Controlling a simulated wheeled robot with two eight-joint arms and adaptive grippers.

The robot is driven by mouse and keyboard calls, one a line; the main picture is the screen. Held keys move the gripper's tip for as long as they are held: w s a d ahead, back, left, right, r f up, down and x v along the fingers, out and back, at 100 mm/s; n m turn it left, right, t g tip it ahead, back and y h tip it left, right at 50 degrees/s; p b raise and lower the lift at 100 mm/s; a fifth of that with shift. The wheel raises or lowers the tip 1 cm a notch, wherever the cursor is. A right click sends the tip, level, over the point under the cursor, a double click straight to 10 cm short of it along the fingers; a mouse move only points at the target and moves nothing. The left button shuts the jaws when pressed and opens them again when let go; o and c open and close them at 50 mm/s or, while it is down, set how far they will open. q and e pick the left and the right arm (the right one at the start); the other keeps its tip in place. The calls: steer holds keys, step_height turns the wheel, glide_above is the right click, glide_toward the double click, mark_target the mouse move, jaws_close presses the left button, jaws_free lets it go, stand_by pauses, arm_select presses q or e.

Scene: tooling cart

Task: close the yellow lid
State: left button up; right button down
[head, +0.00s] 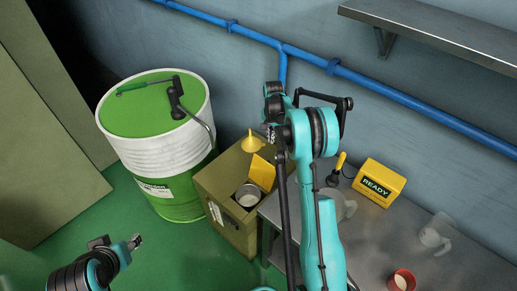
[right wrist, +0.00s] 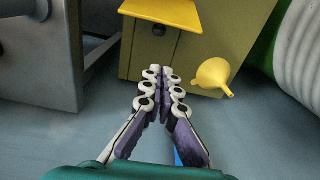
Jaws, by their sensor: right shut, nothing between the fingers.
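The yellow lid (head: 262,172) stands tilted up, open, on top of the olive box (head: 216,182), beside a round opening (head: 248,196). In the right wrist view the lid (right wrist: 165,12) shows at the top edge, beyond my fingertips. My right gripper (head: 272,133) is above and behind the lid in the head view, apart from it and partly hidden by my own arm. In the right wrist view the right gripper (right wrist: 163,75) is shut and empty. My left gripper (head: 133,242) is low at the left, away from the box; its jaws are too small to judge.
A yellow funnel (head: 250,142) is behind the lid and also shows in the right wrist view (right wrist: 213,76). A green and white drum (head: 165,152) stands left of the box. The metal bench (head: 375,240) at right holds a yellow READY block (head: 379,182) and a red cup (head: 402,281).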

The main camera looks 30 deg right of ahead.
steer(key=f, duration=0.1)
steer(key=b, duration=0.4)
glide_toward(264, 172)
steer(key=w+d+f, duration=0.1)
steer(key=w+d, duration=0.1)
steer(key=w+d+f, duration=0.1)
steer(key=f, duration=0.1)
steer(key=shift+w+d+f, duration=0.25)
steer(key=shift+w+d, duration=0.1)
steer(key=shift+w, duration=0.05)
steer(key=shift+s+a+r, duration=0.15)
steer(key=shift+a, duration=0.2)
steer(key=shift+a, duration=0.15)
